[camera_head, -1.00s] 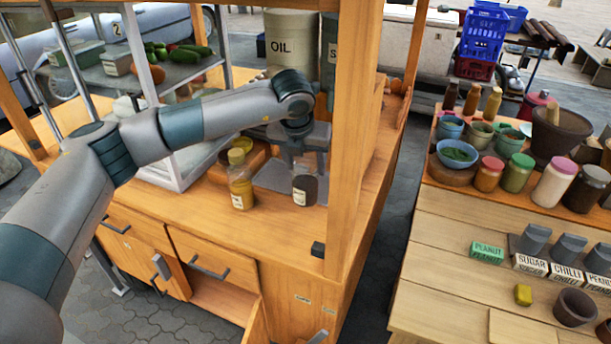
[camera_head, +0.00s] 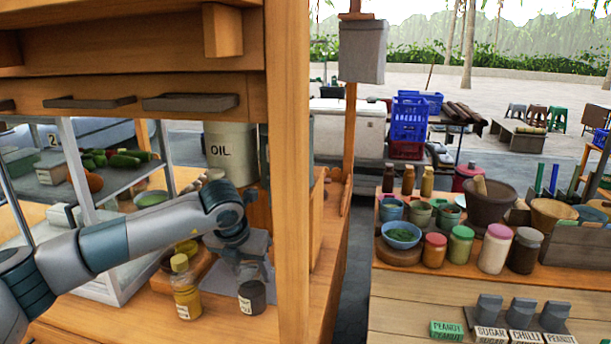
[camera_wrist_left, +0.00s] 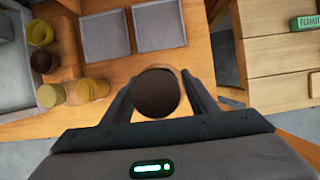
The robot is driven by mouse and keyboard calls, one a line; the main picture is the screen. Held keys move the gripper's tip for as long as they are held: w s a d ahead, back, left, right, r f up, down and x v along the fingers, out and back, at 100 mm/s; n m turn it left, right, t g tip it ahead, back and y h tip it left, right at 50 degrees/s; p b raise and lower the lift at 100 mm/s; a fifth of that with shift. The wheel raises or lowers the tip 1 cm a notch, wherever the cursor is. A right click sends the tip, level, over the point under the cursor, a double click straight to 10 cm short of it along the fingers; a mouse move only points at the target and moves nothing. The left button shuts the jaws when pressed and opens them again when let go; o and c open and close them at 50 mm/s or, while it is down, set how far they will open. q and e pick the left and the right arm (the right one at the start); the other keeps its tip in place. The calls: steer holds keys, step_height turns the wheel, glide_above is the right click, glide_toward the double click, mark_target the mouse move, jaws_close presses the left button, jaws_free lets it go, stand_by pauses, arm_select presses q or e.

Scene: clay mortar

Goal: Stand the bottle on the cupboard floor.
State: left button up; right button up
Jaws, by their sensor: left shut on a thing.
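The bottle (camera_head: 251,299) is a dark jar with a pale label, upright at the counter in the head view. My left gripper (camera_head: 249,270) comes down on it from above and is shut on its upper part. In the left wrist view the bottle's round brown top (camera_wrist_left: 156,93) sits between the two fingers. I cannot tell whether its base touches the counter. The cupboard under the counter is out of the head view now. My right gripper is not in view.
A yellow-capped bottle (camera_head: 185,290) stands just left of the held one. A wooden post (camera_head: 287,170) rises close on the right. A glass case (camera_head: 120,235) stands to the left. Beyond a gap, a side table (camera_head: 470,285) holds several jars and bowls.

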mark_target(240, 298)
arm_select(q)
steer(key=s+f+m+h, duration=0.1)
steer(key=s+m, duration=0.1)
steer(key=m, duration=0.1)
steer(key=s+m+g+h, duration=0.1)
steer(key=s+m, duration=0.1)
steer(key=m, duration=0.1)
steer(key=s+a+f+m, duration=0.1)
steer(key=s+m, duration=0.1)
steer(key=shift+s+a+f+m+g+h, duration=0.1)
steer(key=shift+s+f+m+g+h, duration=0.2)
steer(key=shift+m+g+h, duration=0.1)
steer(key=s+a+f+m+g+y, duration=0.1)
steer(key=s+a+m+g+y, duration=0.1)
steer(key=s+m, duration=0.7)
steer(key=s+a+f+m+g+y, duration=0.1)
steer(key=s+m+g, duration=0.4)
steer(key=s+m, duration=0.5)
steer(key=a+m, duration=0.1)
steer(key=m, duration=0.4)
steer(key=shift+a+m+y, duration=0.2)
steer(key=shift+m+y, duration=0.2)
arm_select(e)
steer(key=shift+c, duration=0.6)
